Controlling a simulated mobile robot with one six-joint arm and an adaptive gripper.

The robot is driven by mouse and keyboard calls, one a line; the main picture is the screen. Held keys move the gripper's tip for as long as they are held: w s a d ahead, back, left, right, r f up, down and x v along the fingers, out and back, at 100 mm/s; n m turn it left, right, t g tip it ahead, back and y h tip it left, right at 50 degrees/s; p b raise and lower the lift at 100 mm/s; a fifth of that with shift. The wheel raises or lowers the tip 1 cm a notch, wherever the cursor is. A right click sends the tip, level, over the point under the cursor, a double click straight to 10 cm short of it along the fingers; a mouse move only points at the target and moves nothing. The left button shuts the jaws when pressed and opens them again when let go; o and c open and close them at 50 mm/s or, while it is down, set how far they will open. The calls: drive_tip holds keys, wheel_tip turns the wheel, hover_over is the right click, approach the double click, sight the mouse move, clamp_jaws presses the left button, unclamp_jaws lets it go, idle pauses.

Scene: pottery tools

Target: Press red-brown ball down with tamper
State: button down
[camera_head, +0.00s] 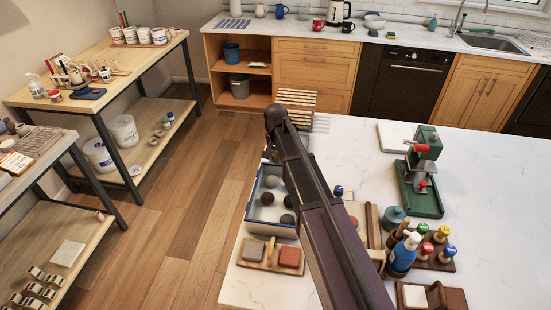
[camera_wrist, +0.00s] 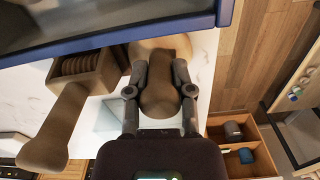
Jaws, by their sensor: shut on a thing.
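In the wrist view my gripper (camera_wrist: 160,85) is shut on the rounded brown handle of what looks like the tamper (camera_wrist: 160,98). A wider tan part (camera_wrist: 182,43) shows beyond the fingers; I cannot tell whether it touches the worktop. In the head view my arm hides the gripper and the tamper. The tray's blue rim crosses the top of the wrist view (camera_wrist: 110,35).
A wooden board with a brown and a red block (camera_head: 290,257) is at the near edge. A green press (camera_head: 422,170) stands at right, with free worktop beyond it.

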drive_tip(key=shift+f, duration=0.25)
drive_tip(key=shift+c, duration=2)
unclamp_jaws()
drive_tip(key=shift+r, duration=0.15)
